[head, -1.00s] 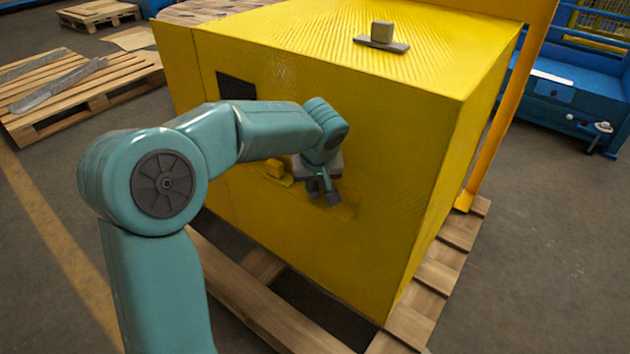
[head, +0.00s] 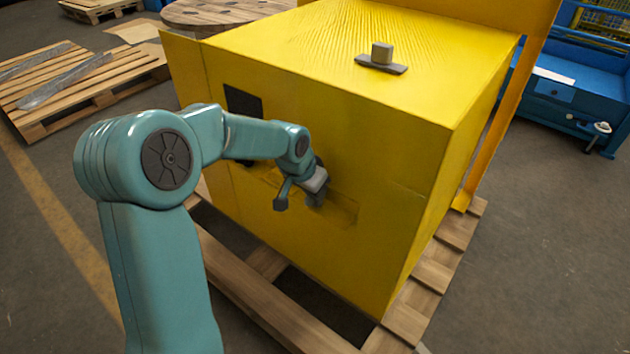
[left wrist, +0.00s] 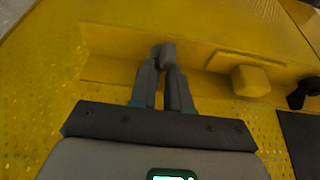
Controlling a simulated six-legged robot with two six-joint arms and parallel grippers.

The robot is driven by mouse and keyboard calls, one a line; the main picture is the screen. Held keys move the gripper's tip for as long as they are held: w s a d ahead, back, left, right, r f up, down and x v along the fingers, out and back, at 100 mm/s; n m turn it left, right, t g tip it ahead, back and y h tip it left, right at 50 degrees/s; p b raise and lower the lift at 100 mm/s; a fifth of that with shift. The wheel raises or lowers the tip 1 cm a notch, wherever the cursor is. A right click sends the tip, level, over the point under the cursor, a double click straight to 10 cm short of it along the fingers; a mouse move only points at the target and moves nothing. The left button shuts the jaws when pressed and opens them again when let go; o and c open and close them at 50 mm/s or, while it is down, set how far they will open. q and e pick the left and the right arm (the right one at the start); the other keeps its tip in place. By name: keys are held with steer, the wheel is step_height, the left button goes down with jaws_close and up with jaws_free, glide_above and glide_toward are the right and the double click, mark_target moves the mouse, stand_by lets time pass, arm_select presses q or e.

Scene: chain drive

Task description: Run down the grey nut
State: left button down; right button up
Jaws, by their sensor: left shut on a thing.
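The grey nut (left wrist: 166,53) shows in the left wrist view as a small grey piece between my fingertips, close to a yellow ledge on the machine's side. My left gripper (left wrist: 163,68) is shut on it. In the head view my left gripper (head: 299,198) is at the front face of the yellow machine (head: 400,180). The nut cannot be made out there, and whatever it sits on is hidden by the fingers. My right gripper is not in view.
A yellow block (left wrist: 250,80) protrudes right of my fingers, with a black knob (left wrist: 304,94) beyond it. A grey block on a plate (head: 381,58) stands on the machine's top. The machine rests on a wooden pallet (head: 425,290). Floor to the right is open.

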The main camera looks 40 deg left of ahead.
arm_select(q)
steer(key=shift+a+r+m+h+p, duration=0.15)
steer(key=shift+m+h+p, duration=0.35)
steer(key=shift+m, duration=0.7)
steer(key=shift+a+m+h+p, duration=0.1)
steer(key=shift+m+h+p, duration=0.2)
steer(key=shift+m, duration=0.7)
steer(key=c, duration=1.4)
jaws_free()
steer(key=p+v, duration=0.4)
steer(key=v, duration=1.2)
steer(key=shift+w+a+r, duration=0.1)
steer(key=shift+r, duration=0.05)
